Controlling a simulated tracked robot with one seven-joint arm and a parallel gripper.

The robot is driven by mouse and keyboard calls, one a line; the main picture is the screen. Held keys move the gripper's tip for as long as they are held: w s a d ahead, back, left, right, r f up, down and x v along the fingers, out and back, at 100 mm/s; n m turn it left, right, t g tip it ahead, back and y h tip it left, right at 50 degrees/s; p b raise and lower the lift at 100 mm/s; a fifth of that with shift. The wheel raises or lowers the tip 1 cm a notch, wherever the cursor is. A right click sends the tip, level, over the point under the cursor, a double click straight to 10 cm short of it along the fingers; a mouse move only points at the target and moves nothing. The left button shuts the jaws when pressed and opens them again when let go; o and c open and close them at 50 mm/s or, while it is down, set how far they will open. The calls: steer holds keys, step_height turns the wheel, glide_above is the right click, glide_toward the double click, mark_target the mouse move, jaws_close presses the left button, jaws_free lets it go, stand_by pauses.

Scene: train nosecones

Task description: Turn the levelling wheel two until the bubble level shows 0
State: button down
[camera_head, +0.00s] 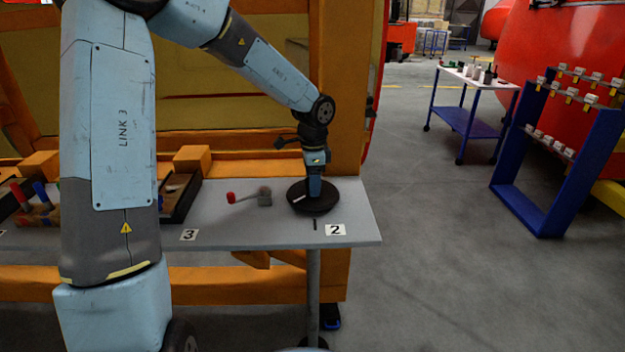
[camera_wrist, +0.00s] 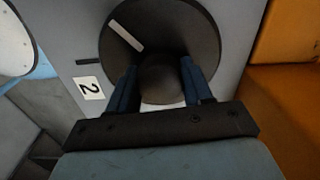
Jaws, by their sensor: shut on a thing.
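The levelling wheel two (camera_head: 313,203) is a dark round disc on the grey bench, beside the white label "2" (camera_head: 335,230). My gripper (camera_head: 315,190) points down onto its centre. In the wrist view the wheel (camera_wrist: 205,40) fills the upper middle, with a pale stripe mark (camera_wrist: 126,36) on its upper left. The two blue fingers of my gripper (camera_wrist: 160,82) stand on either side of the dark round hub (camera_wrist: 161,76), shut on it. The label also shows in the wrist view (camera_wrist: 90,88). I cannot make out a bubble level or its reading.
A dark tray (camera_head: 180,198) stands further left. An orange post (camera_head: 345,90) rises behind. The floor to the right is clear up to a blue rack (camera_head: 545,225).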

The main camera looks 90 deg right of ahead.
steer(key=c, duration=0.6)
jaws_free()
steer(key=shift+w+d, duration=0.1)
steer(key=shift+w, duration=0.1)
steer(key=shift+o, duration=0.7)
steer(key=shift+s, duration=0.15)
step_height(320, 180, up, 14)
steer(key=shift+f, duration=0.15)
